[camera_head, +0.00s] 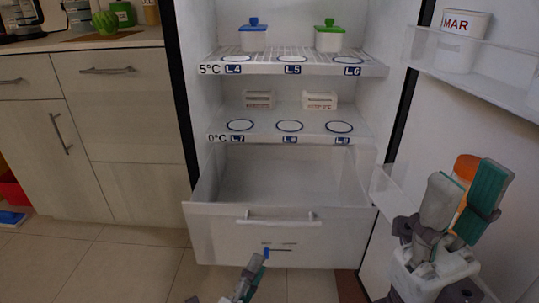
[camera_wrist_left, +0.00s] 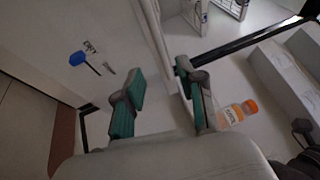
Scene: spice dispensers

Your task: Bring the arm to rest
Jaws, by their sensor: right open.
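My left gripper (camera_head: 257,268) is low at the bottom middle of the head view, in front of the open fridge drawer (camera_head: 230,232). In the left wrist view its two teal-padded fingers (camera_wrist_left: 158,95) stand apart with nothing between them. My right gripper (camera_head: 465,195) is at the right, by the fridge door, with its fingers pointing up and apart. An orange-topped bottle (camera_head: 466,167) shows behind these fingers, partly hidden by them. A bottle with an orange cap (camera_wrist_left: 238,110) also shows beside the right finger in the left wrist view.
The fridge door stands open at the right, with a MAR container (camera_head: 464,40) on its upper shelf. Blue-lidded (camera_head: 253,38) and green-lidded (camera_head: 329,38) containers stand on the upper fridge shelf (camera_head: 375,69). The pulled-out drawer looks empty. A counter (camera_head: 75,40) is at the left.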

